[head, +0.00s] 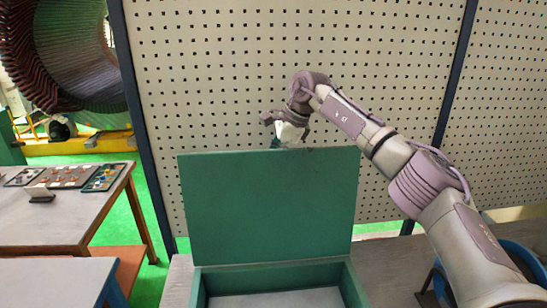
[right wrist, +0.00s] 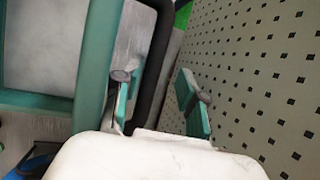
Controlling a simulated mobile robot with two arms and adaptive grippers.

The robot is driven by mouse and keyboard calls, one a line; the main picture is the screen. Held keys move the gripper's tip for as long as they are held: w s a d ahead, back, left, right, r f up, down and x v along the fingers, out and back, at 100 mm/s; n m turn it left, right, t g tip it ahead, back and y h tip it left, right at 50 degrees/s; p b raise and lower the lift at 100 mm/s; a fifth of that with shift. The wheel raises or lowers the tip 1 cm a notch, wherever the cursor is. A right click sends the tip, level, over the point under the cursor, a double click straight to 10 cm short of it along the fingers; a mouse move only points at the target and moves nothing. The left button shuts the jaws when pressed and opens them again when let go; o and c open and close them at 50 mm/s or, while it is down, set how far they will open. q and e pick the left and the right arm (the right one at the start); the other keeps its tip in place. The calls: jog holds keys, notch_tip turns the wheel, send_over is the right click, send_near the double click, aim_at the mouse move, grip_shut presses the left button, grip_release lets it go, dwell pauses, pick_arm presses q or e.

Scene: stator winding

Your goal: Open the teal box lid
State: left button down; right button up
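The teal box (head: 200,290) stands on the table at the bottom centre of the head view. Its lid (head: 268,205) stands raised at the back, about upright, so the box is open and its pale inside shows. My right gripper (head: 280,141) is at the lid's top edge, with its fingertips partly hidden behind the lid. In the right wrist view the right gripper (right wrist: 158,102) has its two teal-padded fingers apart, with nothing seen held between them. The box's teal rim (right wrist: 97,55) is at the left there. My left gripper is not in view.
A perforated panel wall (head: 400,40) stands close behind the lid. The grey tabletop (head: 385,265) is mostly clear right of the box. A side table (head: 75,215) with small parts trays stands at the left. A blue, round-edged object (head: 525,262) is partly behind my right arm.

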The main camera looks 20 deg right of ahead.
jog(key=v, duration=1.1)
jog(key=shift+s+d+r, duration=0.25)
jog(key=shift+r, duration=0.05)
jog(key=shift+w+a+r, duration=0.15)
jog(key=shift+r, duration=0.05)
jog(key=shift+f, duration=0.1)
